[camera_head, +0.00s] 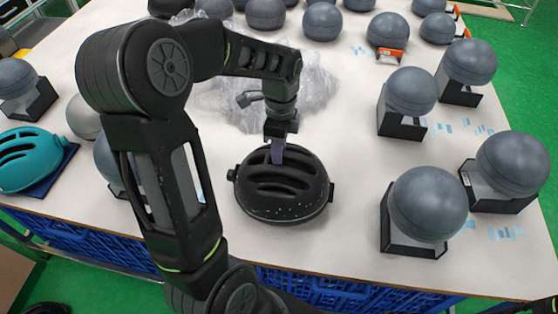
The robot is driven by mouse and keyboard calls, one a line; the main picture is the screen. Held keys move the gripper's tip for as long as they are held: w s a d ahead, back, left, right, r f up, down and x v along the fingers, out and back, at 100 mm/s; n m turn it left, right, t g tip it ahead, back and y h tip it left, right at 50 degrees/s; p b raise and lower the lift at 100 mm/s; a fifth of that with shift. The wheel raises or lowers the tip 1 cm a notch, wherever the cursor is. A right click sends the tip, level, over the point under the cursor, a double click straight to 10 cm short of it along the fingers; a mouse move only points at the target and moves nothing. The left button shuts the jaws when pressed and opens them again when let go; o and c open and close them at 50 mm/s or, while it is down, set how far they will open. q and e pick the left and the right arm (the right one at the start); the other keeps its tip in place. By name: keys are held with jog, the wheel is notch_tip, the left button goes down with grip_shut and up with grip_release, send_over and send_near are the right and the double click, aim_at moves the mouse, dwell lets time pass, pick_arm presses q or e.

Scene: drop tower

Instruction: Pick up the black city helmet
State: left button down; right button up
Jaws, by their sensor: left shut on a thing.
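The black city helmet (283,190) sits on the white table near its front edge, vents upward. My left gripper (278,156) reaches down onto the top of the helmet and is shut on it at the vents. The helmet looks to be resting on the table; I cannot tell any gap beneath it. My left arm covers part of the table left of the helmet. My right gripper is not in the picture.
Several grey ball-shaped head forms on black stands, such as this one (430,205), stand to the right and at the back. A teal helmet (30,159) lies at the left. Crumpled clear plastic (317,88) lies behind the black helmet. Blue crates (330,290) are below the table edge.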

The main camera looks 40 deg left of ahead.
pick_arm(q)
notch_tip(320, 180, up, 7)
jog(key=shift+r+b, duration=0.2)
jog(key=shift+b, duration=0.1)
dwell(0.8)
